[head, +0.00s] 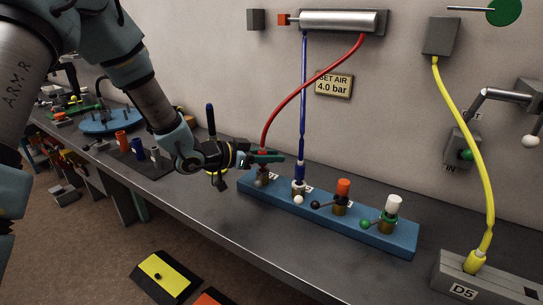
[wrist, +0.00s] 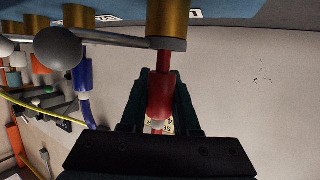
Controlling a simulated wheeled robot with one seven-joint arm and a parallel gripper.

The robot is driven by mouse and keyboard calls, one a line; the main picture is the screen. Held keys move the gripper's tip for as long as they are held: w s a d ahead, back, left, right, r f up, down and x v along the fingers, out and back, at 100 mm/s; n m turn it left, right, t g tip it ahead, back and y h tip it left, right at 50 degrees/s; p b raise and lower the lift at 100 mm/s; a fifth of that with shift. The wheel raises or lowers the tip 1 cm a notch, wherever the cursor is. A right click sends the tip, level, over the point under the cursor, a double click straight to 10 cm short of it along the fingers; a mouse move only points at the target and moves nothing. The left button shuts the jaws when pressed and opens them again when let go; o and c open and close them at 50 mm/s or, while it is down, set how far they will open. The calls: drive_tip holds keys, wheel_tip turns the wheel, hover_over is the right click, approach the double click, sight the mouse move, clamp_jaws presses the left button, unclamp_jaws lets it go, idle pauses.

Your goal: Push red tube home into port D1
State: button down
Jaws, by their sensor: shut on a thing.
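The red tube (head: 276,108) runs from the silver cylinder on the wall down to the leftmost port of the blue manifold. My gripper (head: 266,157) is shut on the tube's lower end, just above that port. In the wrist view the dark green fingers (wrist: 162,90) flank the red tube end (wrist: 163,60). It lines up with a brass port (wrist: 167,18), whose grey lever crosses the junction. I cannot tell how deep the tube sits. The port's label is too small or cut off to read as D1.
On the blue manifold (head: 330,222), a blue tube (head: 302,110) stands in the port right of the red one. Farther right are ports with orange and white caps. Valve levers with ball ends stick out in front. A yellow tube (head: 463,140) reaches a grey block (head: 480,282) labelled D5.

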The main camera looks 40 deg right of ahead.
drive_tip(key=shift+f, duration=0.2)
drive_tip(key=c, duration=0.6)
unclamp_jaws()
drive_tip(key=b+v, duration=0.2)
drive_tip(key=v, duration=0.8)
drive_tip(key=shift+a+r, duration=0.15)
drive_tip(key=shift+a, duration=0.25)
